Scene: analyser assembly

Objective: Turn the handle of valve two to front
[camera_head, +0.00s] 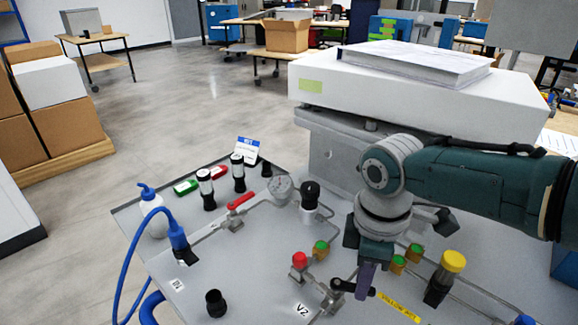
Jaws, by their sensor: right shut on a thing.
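Valve two, a grey metal valve (331,296), sits on the panel beside a label reading V2 (300,309). Its black handle (342,284) reaches from the valve to the right. My right gripper (365,284) comes down from above, with its arm entering from the right. It is shut on the outer end of the handle, and its fingers hide part of that end. My left gripper is out of view.
A gauge (280,187), a red-handled valve (239,201) and a white bottle (153,212) stand farther left. A large white box (390,100) is behind.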

